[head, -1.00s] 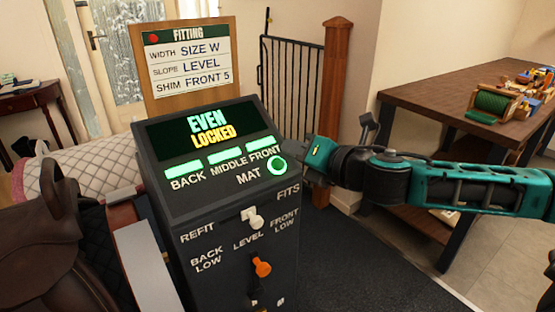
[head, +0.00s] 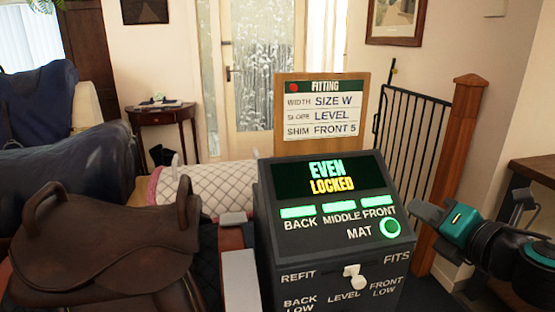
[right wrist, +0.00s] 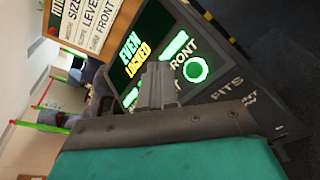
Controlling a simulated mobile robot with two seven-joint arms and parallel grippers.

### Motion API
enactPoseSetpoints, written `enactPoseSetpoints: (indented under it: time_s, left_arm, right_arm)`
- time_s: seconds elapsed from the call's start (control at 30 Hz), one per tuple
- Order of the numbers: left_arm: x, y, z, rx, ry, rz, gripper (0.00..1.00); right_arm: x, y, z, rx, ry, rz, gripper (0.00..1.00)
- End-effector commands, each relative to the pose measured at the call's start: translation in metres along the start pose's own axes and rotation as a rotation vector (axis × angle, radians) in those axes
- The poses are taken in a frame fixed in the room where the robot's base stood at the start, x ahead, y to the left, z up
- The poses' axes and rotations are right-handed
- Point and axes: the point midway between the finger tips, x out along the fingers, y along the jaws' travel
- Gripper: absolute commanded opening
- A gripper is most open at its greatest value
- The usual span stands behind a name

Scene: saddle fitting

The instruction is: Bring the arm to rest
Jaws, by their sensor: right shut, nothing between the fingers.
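My right gripper (head: 430,212) is shut and empty, in the air just right of the dark fitting console (head: 272,222) in the head view. In the right wrist view its shut fingers (right wrist: 156,85) show in front of the console's top. The console's screen (head: 318,177) reads EVEN and LOCKED. Its BACK, MIDDLE and FRONT bars and the round MAT light (head: 389,229) glow green. A white lever (head: 355,276) stands between REFIT and FITS. Whether the fingers touch the console I cannot tell. My left gripper is not in view.
A brown saddle (head: 105,245) stands left of the console, with blue saddles (head: 70,180) behind it. A fitting board (head: 318,112) rises behind the console. A wooden post (head: 462,150) and black gate (head: 412,135) stand at the right, near a table edge (head: 535,168).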

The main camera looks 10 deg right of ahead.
Motion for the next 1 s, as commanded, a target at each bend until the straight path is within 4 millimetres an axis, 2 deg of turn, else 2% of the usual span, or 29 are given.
enactPoseSetpoints:
  time_s: [0.17,0.27,0.47,0.6,0.8,0.9,1.0]
  left_arm:
    - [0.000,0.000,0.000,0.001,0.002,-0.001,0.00]
    - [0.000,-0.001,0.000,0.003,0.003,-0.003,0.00]
    - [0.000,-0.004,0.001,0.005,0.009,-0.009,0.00]
    - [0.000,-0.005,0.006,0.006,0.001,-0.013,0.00]
    - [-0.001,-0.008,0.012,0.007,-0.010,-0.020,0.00]
    - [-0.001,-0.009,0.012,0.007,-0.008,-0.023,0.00]
    - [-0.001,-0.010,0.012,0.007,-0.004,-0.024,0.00]
  right_arm:
    - [0.008,-0.033,-0.040,0.304,0.043,-0.045,0.00]
    - [0.010,-0.057,-0.073,0.551,0.067,-0.086,0.00]
    - [0.004,-0.100,-0.149,1.047,0.084,-0.192,0.00]
    - [-0.009,-0.122,-0.207,1.392,0.065,-0.278,0.00]
    - [-0.036,-0.140,-0.289,1.867,-0.012,-0.404,0.00]
    - [-0.048,-0.143,-0.322,2.054,-0.063,-0.455,0.00]
    - [-0.058,-0.143,-0.344,2.186,-0.107,-0.489,0.00]
